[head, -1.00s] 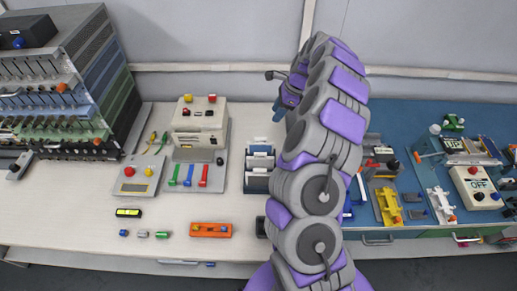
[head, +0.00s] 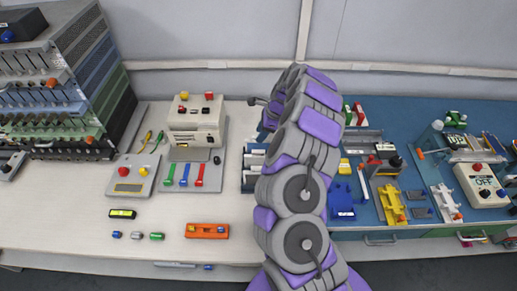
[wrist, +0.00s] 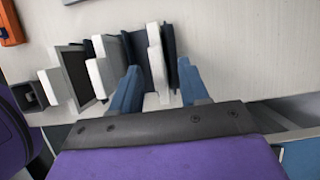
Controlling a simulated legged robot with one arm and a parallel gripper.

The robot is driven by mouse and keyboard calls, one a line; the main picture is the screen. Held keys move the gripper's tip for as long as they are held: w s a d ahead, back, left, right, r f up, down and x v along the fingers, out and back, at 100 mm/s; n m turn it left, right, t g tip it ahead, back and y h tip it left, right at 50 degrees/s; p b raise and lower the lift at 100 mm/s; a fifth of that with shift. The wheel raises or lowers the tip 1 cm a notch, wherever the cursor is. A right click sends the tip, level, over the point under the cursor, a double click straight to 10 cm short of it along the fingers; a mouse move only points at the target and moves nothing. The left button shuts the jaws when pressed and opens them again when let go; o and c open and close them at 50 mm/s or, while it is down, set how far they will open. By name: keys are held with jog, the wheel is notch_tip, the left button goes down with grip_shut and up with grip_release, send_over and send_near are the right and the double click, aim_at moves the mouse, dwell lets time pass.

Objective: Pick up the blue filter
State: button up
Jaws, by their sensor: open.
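A small blue cylinder (head: 117,234) lies at the bench's front left in the head view, beside a grey one (head: 136,235) and a green one (head: 157,236). I cannot tell if this is the blue filter. My gripper (wrist: 158,72) is open in the wrist view, its two blue fingers pointing at a row of upright white and dark plates. One white plate (wrist: 156,60) shows between the fingers; contact is unclear. In the head view my arm hides the gripper and part of the plate rack (head: 251,158).
An orange block (head: 207,230) and a yellow-faced black device (head: 122,213) lie at the front left. A beige machine (head: 196,120) stands behind. Stacked grey, blue and green units (head: 60,80) fill the far left. A blue mat (head: 385,140) with fixtures covers the right side.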

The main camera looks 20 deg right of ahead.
aim_at(259, 146)
jog(key=x, duration=0.3)
jog(key=shift+s+b, duration=0.1)
jog(key=shift+b, duration=0.25)
grip_shut()
